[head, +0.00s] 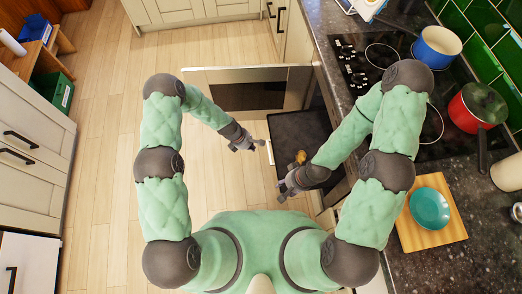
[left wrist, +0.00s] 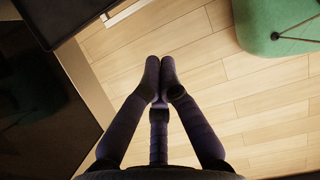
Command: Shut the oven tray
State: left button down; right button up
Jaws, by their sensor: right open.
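The dark oven tray (head: 296,128) is pulled out from the oven at the right, with a small golden item (head: 301,156) on it. Its dark corner also shows at the upper left of the left wrist view (left wrist: 75,14). The oven door (head: 212,78) stands open beyond the tray. My left gripper (head: 256,144) is just left of the tray's front edge, apart from it. Its fingertips (left wrist: 160,72) meet with nothing between them, above the floor. My right gripper (head: 283,192) is open near the tray's near front corner; whether it touches is unclear.
The worktop (head: 465,165) at right holds a blue pot (head: 437,47), a red pan (head: 478,105) and a board (head: 436,236) with a teal plate (head: 429,209). Cabinets (head: 30,140) line the left. The wooden floor (head: 110,130) between is clear.

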pick_arm(q)
jog(key=d+f+b, duration=0.4)
jog(key=d+f, duration=0.3)
jog(key=f, duration=0.2)
jog(key=shift+w+d, duration=0.25)
jog(key=shift+w, duration=0.2)
pick_arm(e)
jog(key=shift+f, duration=2.1)
pick_arm(q)
jog(key=shift+d, duration=0.15)
